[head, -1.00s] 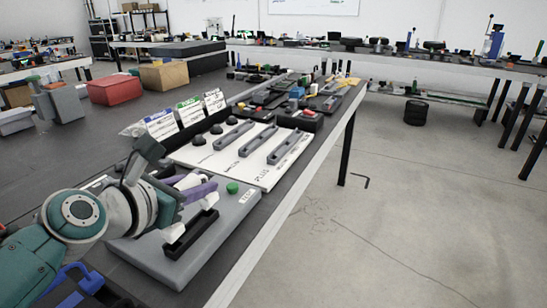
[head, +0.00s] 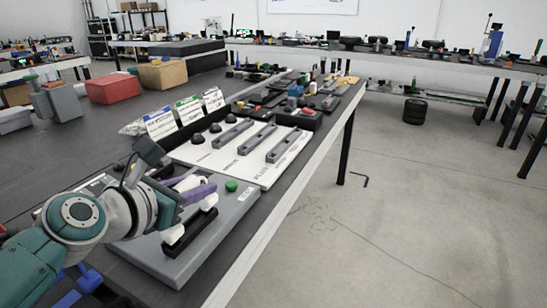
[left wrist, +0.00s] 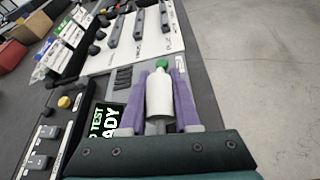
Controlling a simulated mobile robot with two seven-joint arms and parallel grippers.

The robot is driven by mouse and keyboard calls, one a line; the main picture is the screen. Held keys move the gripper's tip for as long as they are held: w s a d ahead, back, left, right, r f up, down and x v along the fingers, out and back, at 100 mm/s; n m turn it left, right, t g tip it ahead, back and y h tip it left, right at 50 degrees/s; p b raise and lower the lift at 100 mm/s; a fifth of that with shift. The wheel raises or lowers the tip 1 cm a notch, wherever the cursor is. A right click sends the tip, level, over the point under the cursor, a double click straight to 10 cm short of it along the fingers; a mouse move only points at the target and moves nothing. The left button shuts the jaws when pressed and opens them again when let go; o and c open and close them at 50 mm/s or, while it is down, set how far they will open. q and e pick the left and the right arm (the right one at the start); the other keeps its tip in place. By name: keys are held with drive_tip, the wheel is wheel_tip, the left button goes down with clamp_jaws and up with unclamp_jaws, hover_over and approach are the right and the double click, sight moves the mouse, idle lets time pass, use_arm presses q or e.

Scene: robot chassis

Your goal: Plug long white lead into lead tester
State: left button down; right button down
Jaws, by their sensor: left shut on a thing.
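The lead tester (head: 145,262) is a grey box at the near edge of the bench, with a green button (head: 231,186) and a black raised bar (head: 190,234). White pieces show at the bar, one of them at its near end (head: 173,233). My left gripper (head: 195,190), with purple fingers, is low over the tester beside the bar. In the left wrist view it is shut on a white cylindrical plug (left wrist: 160,97) of the white lead, in line with the green button. The plug's contact with the tester is hidden. The tester's screen (left wrist: 106,121) reads "TEST READY". My right gripper is out of view.
Beyond the tester lies a white board (head: 245,152) with several grey holders and black knobs. A red box (head: 114,89) and a tan box (head: 163,75) stand farther back. Open floor lies right of the bench edge.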

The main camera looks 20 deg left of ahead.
use_arm(q)
drive_tip(key=shift+f+b, duration=0.8)
drive_tip(key=shift+f, duration=0.25)
drive_tip(key=c, duration=0.6)
unclamp_jaws()
drive_tip(key=shift+o, duration=0.2)
drive_tip(key=p+v, duration=0.3)
drive_tip(key=v, duration=0.7)
